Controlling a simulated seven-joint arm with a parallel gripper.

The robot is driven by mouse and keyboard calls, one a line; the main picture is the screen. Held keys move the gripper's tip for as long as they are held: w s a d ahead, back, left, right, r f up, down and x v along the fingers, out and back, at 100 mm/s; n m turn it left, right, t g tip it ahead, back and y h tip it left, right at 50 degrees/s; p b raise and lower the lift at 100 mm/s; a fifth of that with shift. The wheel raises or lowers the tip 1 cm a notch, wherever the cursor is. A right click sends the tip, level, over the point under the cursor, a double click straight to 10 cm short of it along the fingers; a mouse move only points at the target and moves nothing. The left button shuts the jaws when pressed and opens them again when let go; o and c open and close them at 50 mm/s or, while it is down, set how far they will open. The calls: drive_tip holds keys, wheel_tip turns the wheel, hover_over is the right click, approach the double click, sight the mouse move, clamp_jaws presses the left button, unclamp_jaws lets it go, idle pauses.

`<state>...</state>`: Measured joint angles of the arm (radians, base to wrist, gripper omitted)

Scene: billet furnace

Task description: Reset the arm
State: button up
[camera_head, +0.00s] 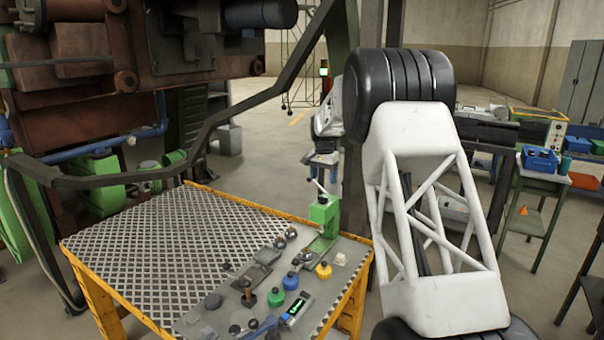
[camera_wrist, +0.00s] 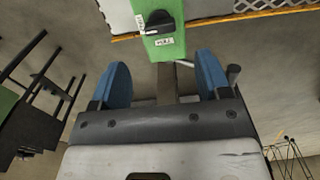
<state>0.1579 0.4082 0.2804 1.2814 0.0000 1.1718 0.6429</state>
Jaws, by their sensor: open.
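My gripper (camera_head: 322,172) hangs in the air beyond the far right corner of the control table (camera_head: 195,240). In the wrist view its two blue fingers are spread wide, with the gripper (camera_wrist: 162,78) open and apparently empty. A green lever box (camera_head: 325,212) stands on the table's grey control panel, below and nearer than my gripper in the head view. The wrist view shows a green block (camera_wrist: 160,48) with a black knob and a white label ahead of the fingers. A grey bar shows between the fingers; I cannot tell how far off it is.
The panel carries several knobs, among them a blue one (camera_head: 290,281) and a yellow one (camera_head: 323,270), and a small display (camera_head: 297,309). A bench with a blue box (camera_head: 539,159) stands at right. Open floor lies behind.

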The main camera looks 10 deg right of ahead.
drive_tip(key=s+a+r+n, duration=0.2)
drive_tip(key=s+a+r, duration=0.15)
drive_tip(key=s, duration=0.75)
drive_tip(key=s+a+r+n+t, duration=0.1)
drive_tip(key=s+a+r, duration=0.3)
drive_tip(key=s, duration=0.7)
drive_tip(key=s+a+r+n, duration=0.25)
drive_tip(key=s+r, duration=0.35)
drive_tip(key=s, duration=0.5)
drive_tip(key=s+a+f+n, duration=0.1)
drive_tip(key=s+f, duration=0.1)
drive_tip(key=s, duration=0.9)
drive_tip(key=s+a+f+n+t, duration=0.1)
drive_tip(key=s+a+f, duration=0.1)
drive_tip(key=s, duration=1)
drive_tip(key=s+a+f+n, duration=0.1)
drive_tip(key=s+f, duration=0.3)
drive_tip(key=s, duration=0.7)
drive_tip(key=shift+s+a+f+t, duration=0.15)
drive_tip(key=shift+a+f+t, duration=0.15)
drive_tip(key=shift+a, duration=0.2)
